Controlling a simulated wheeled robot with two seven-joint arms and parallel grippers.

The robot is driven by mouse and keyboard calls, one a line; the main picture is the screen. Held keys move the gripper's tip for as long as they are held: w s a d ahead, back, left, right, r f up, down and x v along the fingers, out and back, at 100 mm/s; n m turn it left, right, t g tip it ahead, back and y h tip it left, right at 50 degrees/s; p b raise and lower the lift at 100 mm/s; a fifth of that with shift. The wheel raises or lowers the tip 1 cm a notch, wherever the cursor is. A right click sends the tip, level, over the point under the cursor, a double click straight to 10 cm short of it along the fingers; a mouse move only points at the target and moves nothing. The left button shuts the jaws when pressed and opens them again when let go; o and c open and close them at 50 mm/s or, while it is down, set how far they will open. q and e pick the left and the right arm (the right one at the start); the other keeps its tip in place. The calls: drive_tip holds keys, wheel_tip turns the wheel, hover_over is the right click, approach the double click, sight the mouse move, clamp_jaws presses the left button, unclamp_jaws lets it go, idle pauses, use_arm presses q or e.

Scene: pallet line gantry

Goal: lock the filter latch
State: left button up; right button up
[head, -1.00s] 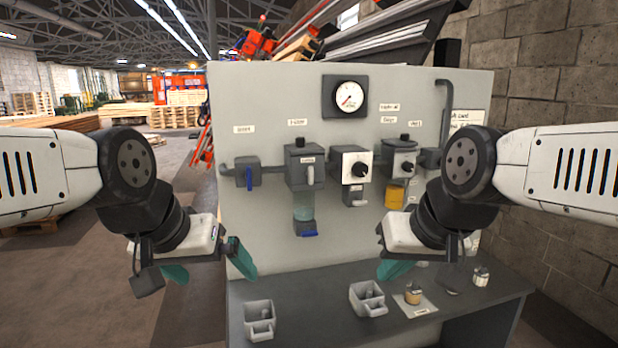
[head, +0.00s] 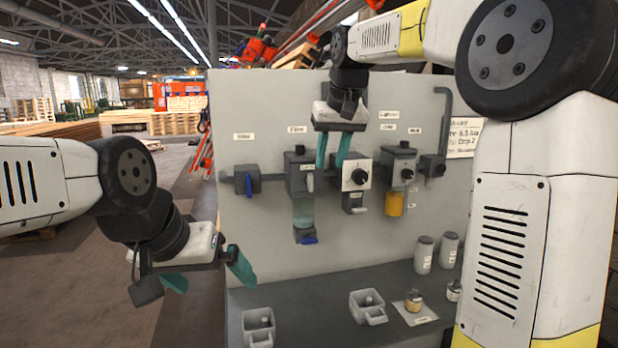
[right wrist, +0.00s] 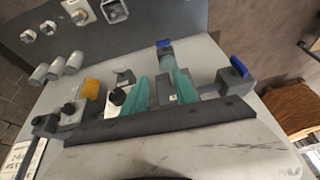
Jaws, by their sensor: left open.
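The filter (head: 296,178) is a dark grey block on the upright panel, with a clear greenish bowl (head: 303,214) and a blue handle below it. A light grey latch lever (head: 310,182) hangs upright on its front right side. My right gripper (head: 330,164) is open and empty, fingers pointing down, above and just right of the lever. In the right wrist view its two green fingers (right wrist: 160,80) stand apart, partly covering the filter; the lever is not clear there. My left gripper (head: 216,284) is open and empty, low and left of the panel.
Right of the filter are a white-plated unit (head: 357,172) with a black knob and a unit with a yellow bowl (head: 395,204). A blue-handled inlet valve (head: 249,184) is on the left. Grey bins (head: 258,328) and grey cylinders (head: 424,254) stand on the bench.

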hover_over(311, 174)
drive_tip(key=s, duration=0.3)
drive_tip(key=x, duration=0.5)
drive_tip(key=d+x, duration=0.1)
drive_tip(key=x, duration=0.1)
drive_tip(key=shift+w+a+f, duration=0.15)
drive_tip(key=shift+w+f, duration=0.2)
drive_tip(key=shift+w, duration=0.05)
clamp_jaws()
